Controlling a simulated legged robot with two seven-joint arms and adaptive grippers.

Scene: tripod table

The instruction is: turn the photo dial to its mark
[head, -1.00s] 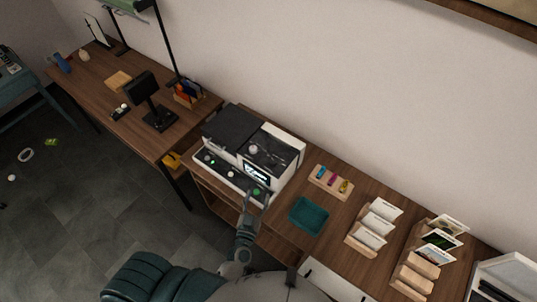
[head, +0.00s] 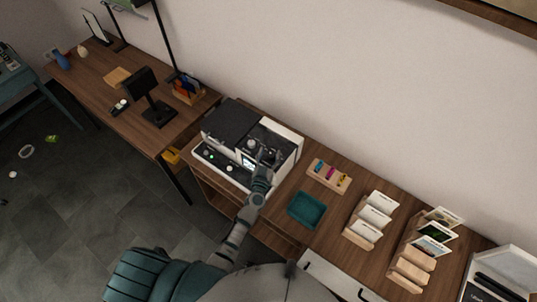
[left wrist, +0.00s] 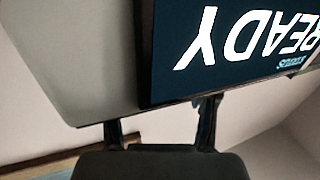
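A white and black machine (head: 208,142) stands on the wooden counter. A small round pale knob (head: 252,143) shows on its dark upper deck; this may be the photo dial, but its mark is too small to make out. A lit screen (head: 248,162) sits on the front. In the left wrist view the screen (left wrist: 240,45) fills the upper right and reads READY upside down. My left gripper (head: 266,164) is over the machine's right front, beside the screen. In the left wrist view its two fingers (left wrist: 160,122) are apart with nothing seen between them. My right gripper is out of view.
A teal tray (head: 307,223) and a wooden block with coloured pieces (head: 329,176) lie right of the machine. Card racks (head: 362,233) stand further right. A black stand (head: 157,112) is on the left table. A white wall rises behind the counter.

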